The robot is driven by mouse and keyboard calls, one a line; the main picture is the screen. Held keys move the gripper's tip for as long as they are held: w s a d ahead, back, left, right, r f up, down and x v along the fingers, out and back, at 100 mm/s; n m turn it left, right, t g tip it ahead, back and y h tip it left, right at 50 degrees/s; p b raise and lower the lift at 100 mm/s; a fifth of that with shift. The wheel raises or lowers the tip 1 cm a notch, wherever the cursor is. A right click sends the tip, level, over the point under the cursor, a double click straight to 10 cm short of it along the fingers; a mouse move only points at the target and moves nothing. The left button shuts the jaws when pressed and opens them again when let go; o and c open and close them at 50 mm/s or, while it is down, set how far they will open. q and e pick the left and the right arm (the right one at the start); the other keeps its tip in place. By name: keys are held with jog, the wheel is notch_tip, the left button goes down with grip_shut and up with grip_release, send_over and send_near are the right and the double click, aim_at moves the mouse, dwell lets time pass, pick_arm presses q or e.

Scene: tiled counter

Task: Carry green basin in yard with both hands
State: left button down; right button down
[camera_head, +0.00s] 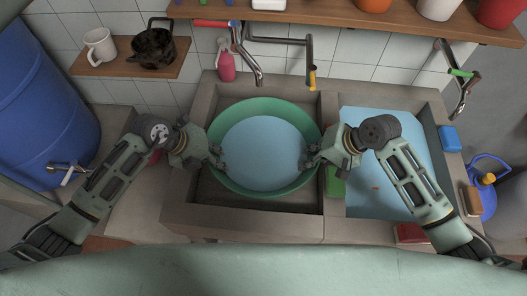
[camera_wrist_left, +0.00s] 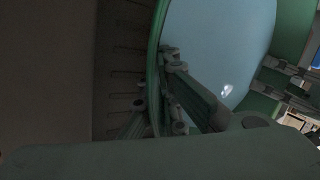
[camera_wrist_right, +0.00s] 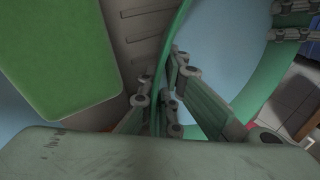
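The green basin (camera_head: 300,122), round and filled with pale blue water (camera_head: 262,155), is level in the left sink bay. Whether its base touches the sink floor is hidden. My left gripper (camera_head: 217,156) is at its left rim, and my right gripper (camera_head: 307,160) at its right rim. In the left wrist view, the left gripper's fingers (camera_wrist_left: 155,85) close on the basin wall (camera_wrist_left: 156,45), one inside and one outside. In the right wrist view, the right gripper's fingers (camera_wrist_right: 158,88) pinch the opposite wall (camera_wrist_right: 168,50) likewise.
The right sink bay (camera_head: 385,150) holds blue water. A green block (camera_head: 335,182) lies by the divider near my right gripper. Faucets (camera_head: 310,65) hang over the sink's back. A blue barrel (camera_head: 45,105) stands left, a blue watering can (camera_head: 487,190) right. A shelf with a mug (camera_head: 100,46) is above.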

jog(key=shift+d+f, duration=0.1)
pick_arm(q)
jog(key=shift+w+r, duration=0.1)
jog(key=shift+r, duration=0.05)
pick_arm(e)
jog(key=shift+w+r, duration=0.1)
jog(key=shift+r, duration=0.1)
pick_arm(q)
jog(key=shift+r, duration=0.1)
pick_arm(e)
jog(key=shift+r, duration=0.1)
